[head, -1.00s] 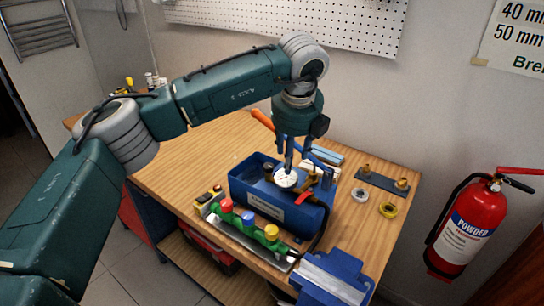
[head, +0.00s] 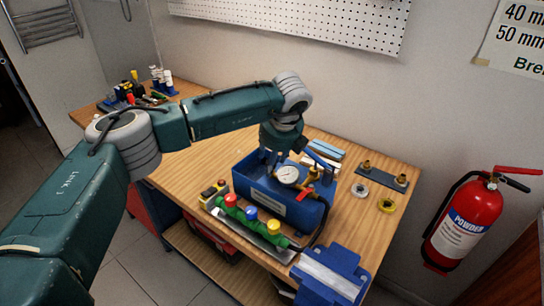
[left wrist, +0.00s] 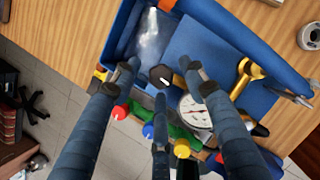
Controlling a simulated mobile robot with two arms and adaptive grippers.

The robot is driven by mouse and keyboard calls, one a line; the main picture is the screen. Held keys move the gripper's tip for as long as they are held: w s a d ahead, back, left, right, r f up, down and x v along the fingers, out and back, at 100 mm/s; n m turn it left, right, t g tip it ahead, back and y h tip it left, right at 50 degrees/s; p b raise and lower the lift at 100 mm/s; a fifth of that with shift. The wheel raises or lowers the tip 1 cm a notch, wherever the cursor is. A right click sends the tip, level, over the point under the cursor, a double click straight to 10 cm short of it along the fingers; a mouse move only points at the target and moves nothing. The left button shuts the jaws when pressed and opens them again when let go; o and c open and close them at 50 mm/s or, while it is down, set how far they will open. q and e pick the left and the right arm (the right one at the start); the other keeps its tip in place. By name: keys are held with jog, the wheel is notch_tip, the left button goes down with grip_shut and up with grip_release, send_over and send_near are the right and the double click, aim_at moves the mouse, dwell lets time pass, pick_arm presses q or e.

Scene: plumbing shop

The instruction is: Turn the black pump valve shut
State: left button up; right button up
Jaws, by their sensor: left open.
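The black pump valve (left wrist: 160,75) is a small round knob with a white mark. In the left wrist view it lies between the spread fingers of my left gripper (left wrist: 161,82). The fingers are open around it in this view; I cannot tell whether they touch it. In the head view my left gripper (head: 269,158) points down over the blue test pump (head: 268,202), left of its white gauge (head: 289,174), and the valve is hidden there. The gauge also shows in the left wrist view (left wrist: 196,110), beside the right finger. My right gripper is not in view.
A blue vise (head: 330,275) is at the front right corner. Bare bench (head: 190,165) lies left of the pump.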

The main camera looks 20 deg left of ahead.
pick_arm(q)
jog(key=shift+c, duration=0.5)
grip_shut()
jog(key=shift+m+b, duration=0.3)
jog(key=shift+b, duration=0.3)
jog(key=m+h+b, duration=0.1)
jog(key=m+b, duration=0.1)
jog(key=b, duration=0.1)
jog(key=m+b, duration=0.2)
jog(key=b, duration=0.1)
jog(key=shift+a+f+t+h, duration=0.1)
jog(key=shift+a+t+h, duration=0.1)
jog(key=shift+t+h, duration=0.2)
jog(key=shift+m+h+b, duration=0.4)
jog(key=shift+m+b, duration=0.4)
jog(key=shift+m, duration=0.4)
jog(key=m, duration=0.1)
jog(key=m+h+b, duration=0.1)
jog(key=shift+a+r+m, duration=0.15)
jog(key=shift+r+m, duration=0.1)
jog(key=shift+m, duration=0.05)
jog(key=m, duration=0.1)
jog(key=m+h, duration=0.1)
jog(key=shift+w+a+r+m, duration=0.1)
jog(key=shift+r+m, duration=0.05)
jog(key=shift+m, duration=0.15)
jog(key=shift+w+m+g+h+p, duration=0.1)
jog(key=shift+m+g+h+p, duration=0.5)
jog(key=shift+m, duration=1.3)
